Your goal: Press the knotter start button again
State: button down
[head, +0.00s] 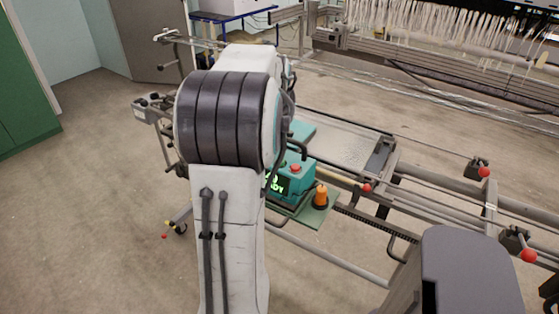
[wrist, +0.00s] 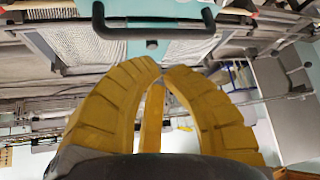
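The teal knotter box (head: 300,182) stands right of my arm in the head view, partly hidden behind it. A red button (head: 296,168) sits on its top, and its dark display (head: 277,183) shows green letters, partly covered, ending in "ADY". My gripper is hidden behind my arm in the head view. In the wrist view my gripper (wrist: 161,68) has its yellow fingers curved together with the tips meeting and nothing between them. Beyond the tips are a teal surface (wrist: 165,52) and a black handle (wrist: 115,33). No red button shows in the wrist view.
An orange cylinder (head: 321,196) stands on a green shelf (head: 318,215) beside the box. Rails with red knobs (head: 484,172) run to the right. White warp threads (head: 430,18) hang at the back. The floor (head: 90,200) at left is mostly clear, with a green cabinet (head: 25,90) at the edge.

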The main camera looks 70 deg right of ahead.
jog(key=shift+f, duration=0.15)
jog(key=b, duration=0.4)
send_over(280, 162)
jog(key=d, duration=0.2)
jog(key=shift+w+a+f, duration=0.1)
jog(key=shift+w+f, duration=0.1)
jog(key=shift+f, duration=1.5)
jog(key=shift+w+a+f, duration=0.1)
jog(key=shift+w+f, duration=0.05)
jog(key=shift+f, duration=1.55)
jog(key=shift+f+b, duration=0.9)
jog(key=shift+b, duration=0.4)
